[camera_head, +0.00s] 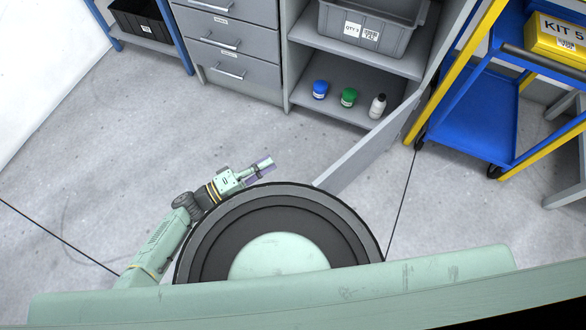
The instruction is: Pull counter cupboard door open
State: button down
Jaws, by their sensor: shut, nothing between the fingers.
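The grey cupboard door (366,146) stands swung out from the right side of the counter cupboard, and its free end reaches toward my base. The cupboard (300,62) is open to view, with shelves inside. My gripper (268,163) is to the left of the door's free end, apart from it, over the bare floor. It is shut and holds nothing. The door's handle cannot be made out from here. The lower free end of the door is partly hidden by my round body.
A grey bin (364,28) sits on the cupboard's upper shelf. A blue jar (320,90), a green jar (348,97) and a white bottle (377,106) stand on the lower shelf. Drawers (235,60) are left. A blue cart (478,112) stands close right of the door. The floor at left is clear.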

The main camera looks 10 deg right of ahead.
jog(key=s+d+f+g+p, duration=0.1)
jog(key=d+g+p, duration=0.1)
jog(key=d, duration=0.6)
jog(key=shift+d+p, duration=0.2)
jog(key=shift+p, duration=0.15)
jog(key=shift+s, duration=0.1)
dwell(0.3)
